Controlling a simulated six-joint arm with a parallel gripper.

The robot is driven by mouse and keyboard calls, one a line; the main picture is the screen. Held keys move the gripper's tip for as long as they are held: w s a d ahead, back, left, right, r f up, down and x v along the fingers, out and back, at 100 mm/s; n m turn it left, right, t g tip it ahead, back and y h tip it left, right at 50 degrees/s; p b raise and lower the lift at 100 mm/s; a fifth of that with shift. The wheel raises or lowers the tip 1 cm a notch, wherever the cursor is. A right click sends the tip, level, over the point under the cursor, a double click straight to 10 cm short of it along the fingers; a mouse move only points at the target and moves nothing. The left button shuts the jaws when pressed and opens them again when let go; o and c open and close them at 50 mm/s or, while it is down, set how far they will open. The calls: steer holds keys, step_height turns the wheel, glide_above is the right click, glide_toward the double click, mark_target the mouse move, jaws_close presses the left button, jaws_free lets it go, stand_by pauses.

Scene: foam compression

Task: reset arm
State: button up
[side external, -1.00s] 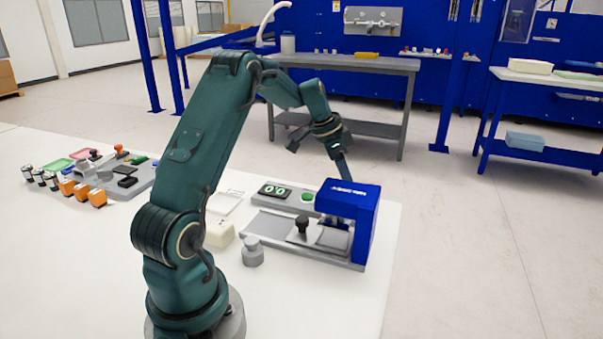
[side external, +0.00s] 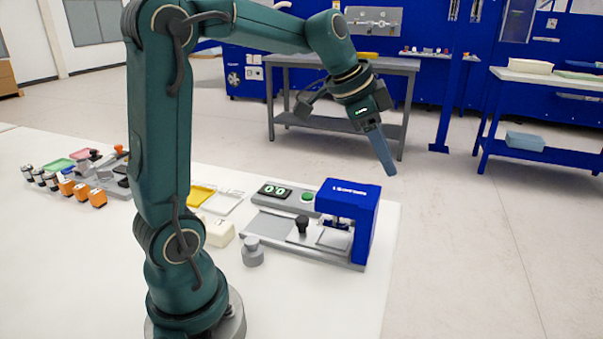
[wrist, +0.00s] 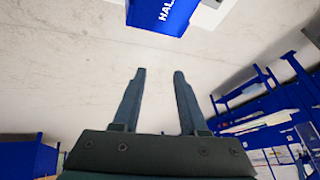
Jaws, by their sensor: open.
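My gripper (side external: 388,168) is raised in the air, above and to the right of the blue compression machine in the side view. In the wrist view my gripper (wrist: 158,75) shows two fingers apart with nothing between them. The blue machine (side external: 348,196) stands at the table's right end, on a grey base with a sliding plate and a black knob (side external: 302,224). The machine's top also shows at the upper edge of the wrist view (wrist: 165,14).
A display reading 00 (side external: 274,190) and a green button (side external: 308,196) sit behind the machine's plate. A grey weight (side external: 252,252), a cream block (side external: 219,233) and a yellow tray (side external: 202,195) stand nearby. Several small parts lie at left. A grey workbench (side external: 340,64) stands behind.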

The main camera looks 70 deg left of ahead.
steer(key=s+d+r, duration=0.2)
steer(key=s+d, duration=0.3)
steer(key=s+d+f+n, duration=0.2)
steer(key=s+f+n, duration=0.4)
steer(key=s, duration=0.7)
steer(key=shift+d+f+y, duration=0.15)
steer(key=shift+f+y, duration=0.25)
steer(key=shift+f, duration=0.05)
